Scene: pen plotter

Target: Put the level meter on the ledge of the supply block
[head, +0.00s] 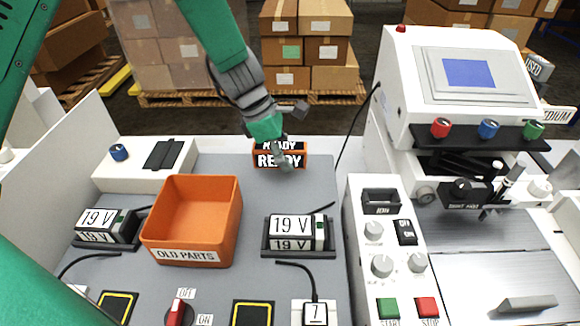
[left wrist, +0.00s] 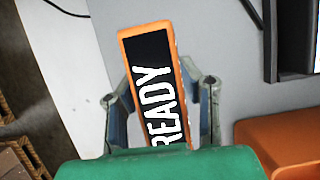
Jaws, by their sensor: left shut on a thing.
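My left gripper (head: 280,152) reaches down from the top of the head view to an orange block with a black face marked READY (head: 268,161). In the left wrist view its fingers (left wrist: 163,105) stand on either side of this READY block (left wrist: 150,85) and are shut on it. The block is at the back edge of the grey mat; I cannot tell whether it is lifted. No label reads level meter or supply block. Two 19 V units in dark holders, a right one (head: 297,228) and a left one (head: 104,226), stand on the mat. My right gripper is not in view.
An orange OLD PARTS bin (head: 150,232) stands between the 19 V units. A white box with a blue knob (head: 119,153) is at back left. A white control panel (head: 360,260) and the plotter (head: 400,120) stand right. The mat before the READY block is clear.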

